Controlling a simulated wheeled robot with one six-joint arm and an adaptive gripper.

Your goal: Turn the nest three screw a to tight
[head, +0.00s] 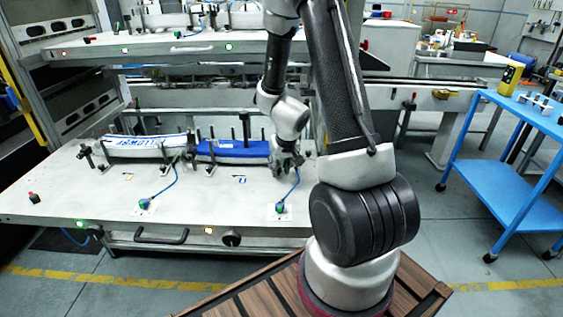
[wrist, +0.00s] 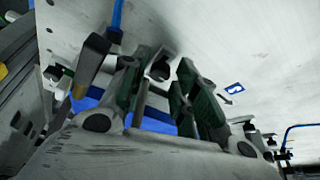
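My gripper (head: 285,163) is low over the grey nest table (head: 105,205), at the right end of the blue label stack (head: 228,148). In the wrist view, my gripper's two green-grey fingers (wrist: 166,72) stand apart. A small dark screw knob (wrist: 158,68) shows between their tips, nearer the left finger. I cannot tell whether either finger touches it. Part of the blue stack shows behind the fingers in the wrist view (wrist: 160,112). In the head view my gripper hides the knob, and no mark shows which nest or screw letter it is.
A white label stack with blue lettering (head: 140,143) lies left of the blue one. Black posts and clamps stand around both. Two blue-cabled sensors (head: 145,203) (head: 279,208) sit on the front of the table. A blue cart (head: 515,150) stands at the right.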

